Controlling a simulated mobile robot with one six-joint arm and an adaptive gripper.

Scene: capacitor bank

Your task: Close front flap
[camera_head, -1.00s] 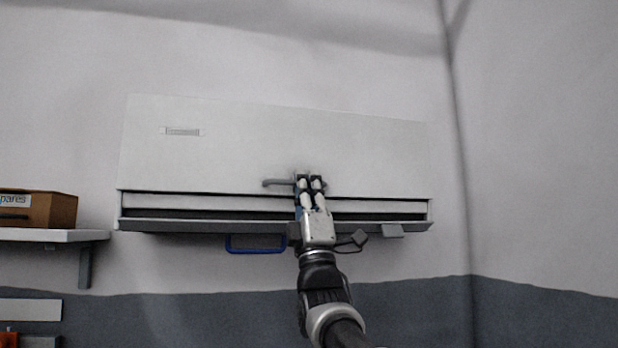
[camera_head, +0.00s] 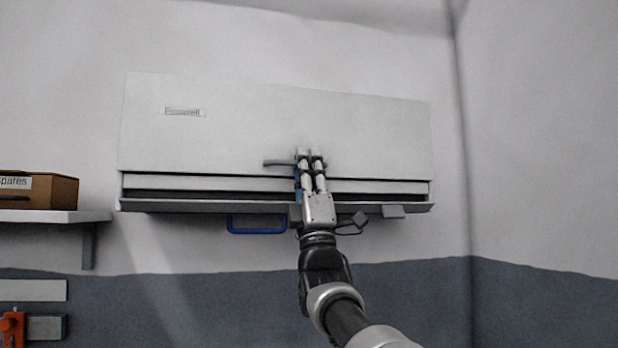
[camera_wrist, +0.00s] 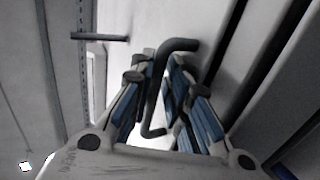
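The front flap (camera_head: 270,125) is a wide pale panel on the wall cabinet, with a small label at its upper left. A dark slot shows below its lower edge. The grey bar handle (camera_head: 276,162) sits low on the flap near its middle. My gripper (camera_head: 310,154) reaches up to the handle from below. My fingers hide part of the handle in the head view.
A blue loop handle (camera_head: 257,226) and small grey blocks (camera_head: 393,211) hang beneath the cabinet's lower lip. A shelf (camera_head: 50,216) with a brown box (camera_head: 48,190) is at the left. The wall to the right is clear.

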